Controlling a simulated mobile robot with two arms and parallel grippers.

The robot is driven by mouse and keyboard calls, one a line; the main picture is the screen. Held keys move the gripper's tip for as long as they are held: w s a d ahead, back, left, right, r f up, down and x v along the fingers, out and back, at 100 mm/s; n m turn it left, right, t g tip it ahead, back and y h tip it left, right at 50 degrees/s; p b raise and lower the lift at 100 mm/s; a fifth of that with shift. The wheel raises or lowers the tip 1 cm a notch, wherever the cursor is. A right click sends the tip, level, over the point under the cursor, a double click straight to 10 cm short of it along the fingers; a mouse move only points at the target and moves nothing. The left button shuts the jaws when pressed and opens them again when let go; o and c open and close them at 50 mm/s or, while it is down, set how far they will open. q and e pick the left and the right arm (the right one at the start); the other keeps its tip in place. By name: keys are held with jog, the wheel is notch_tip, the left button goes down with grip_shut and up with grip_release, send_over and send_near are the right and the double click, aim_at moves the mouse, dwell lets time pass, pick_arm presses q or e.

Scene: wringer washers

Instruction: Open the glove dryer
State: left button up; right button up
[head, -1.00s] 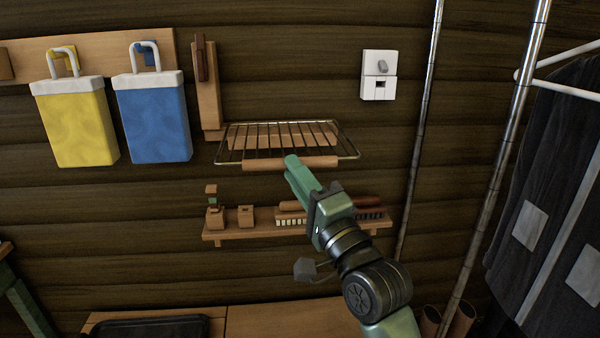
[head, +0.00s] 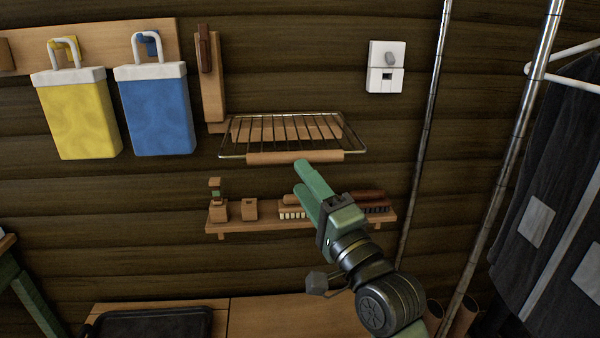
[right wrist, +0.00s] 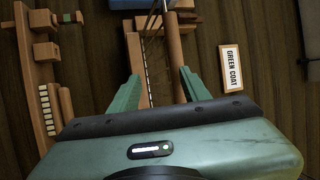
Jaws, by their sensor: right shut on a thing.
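The glove dryer (head: 350,142) is a wire rack with a wooden front bar (head: 270,158), fixed to the dark plank wall in the middle of the head view. The rack stands out from the wall, and its wires also show in the right wrist view (right wrist: 150,60). My right gripper (head: 299,177) is at the front bar, its green fingertips overlapping the bar's lower edge. In the right wrist view its two fingers (right wrist: 158,84) flank the rack's wooden parts, and it is shut on the dryer. The exact contact is hard to see. My left gripper is out of view.
Below the rack is a small wooden shelf (head: 243,233) with brushes and small wooden items. Yellow (head: 78,115) and blue (head: 157,112) bags hang at left. A white switch (head: 385,67) is at upper right. Metal poles and a dark coat (head: 540,180) stand at right.

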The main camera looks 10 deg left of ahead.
jog(key=v, duration=0.5)
jog(key=shift+s+d+r, duration=0.2)
jog(key=shift+s+d, duration=0.05)
jog(key=shift+d, duration=0.05)
